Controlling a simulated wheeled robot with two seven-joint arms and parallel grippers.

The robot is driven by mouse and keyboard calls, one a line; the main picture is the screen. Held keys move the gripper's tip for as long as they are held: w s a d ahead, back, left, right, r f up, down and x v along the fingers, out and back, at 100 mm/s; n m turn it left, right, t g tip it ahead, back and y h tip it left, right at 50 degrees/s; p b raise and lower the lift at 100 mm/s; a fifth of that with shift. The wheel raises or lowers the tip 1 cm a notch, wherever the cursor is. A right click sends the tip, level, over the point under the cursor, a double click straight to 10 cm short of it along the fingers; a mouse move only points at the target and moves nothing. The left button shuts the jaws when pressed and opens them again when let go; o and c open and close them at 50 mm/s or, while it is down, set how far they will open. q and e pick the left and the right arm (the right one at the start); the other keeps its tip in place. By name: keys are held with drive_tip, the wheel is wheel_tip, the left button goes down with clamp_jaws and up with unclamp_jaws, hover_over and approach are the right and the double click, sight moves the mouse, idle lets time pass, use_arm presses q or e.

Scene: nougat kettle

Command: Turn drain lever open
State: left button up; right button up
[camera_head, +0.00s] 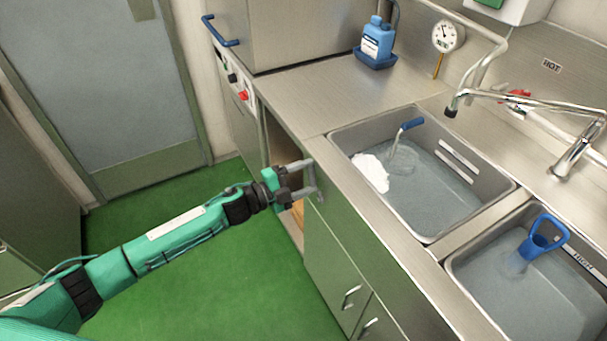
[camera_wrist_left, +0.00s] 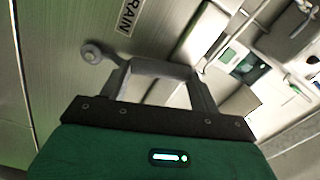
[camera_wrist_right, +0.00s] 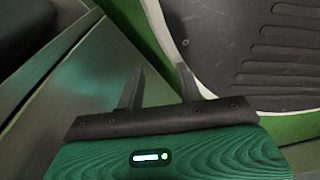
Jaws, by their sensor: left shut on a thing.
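The drain lever (camera_wrist_left: 92,52) shows in the left wrist view as a grey knob on a short arm, on the steel panel just below a DRAIN label (camera_wrist_left: 130,15). My left gripper (camera_head: 312,180) is at the front face of the counter, below the left sink. In the left wrist view (camera_wrist_left: 160,69) it is shut on the lever, whose held part is mostly hidden by the fingers. My right gripper (camera_wrist_right: 158,82) has its fingers apart with nothing between them. It does not show in the head view.
The left sink (camera_head: 335,140) holds water, white foam and a blue-handled tool (camera_head: 411,124). The right sink (camera_head: 455,265) holds water and a blue scoop (camera_head: 545,235). An opening in the cabinet front is beside my left gripper. The green floor (camera_head: 220,290) is clear.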

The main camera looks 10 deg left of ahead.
use_arm(q)
drive_tip(key=shift+s+d+r+m, duration=0.1)
drive_tip(key=shift+s+d+m, duration=0.4)
drive_tip(key=shift+m, duration=0.4)
drive_tip(key=shift+s+d+m, duration=0.3)
drive_tip(key=shift+s+m, duration=0.35)
drive_tip(key=shift+m, duration=0.25)
use_arm(e)
drive_tip(key=shift+w, duration=0.15)
use_arm(q)
drive_tip(key=o, duration=1.4)
drive_tip(key=v, duration=1.3)
drive_tip(key=shift+s+a+b, duration=0.3)
drive_tip(key=shift+b, duration=0.15)
use_arm(e)
drive_tip(key=shift+w+a, duration=0.15)
drive_tip(key=shift+w, duration=0.15)
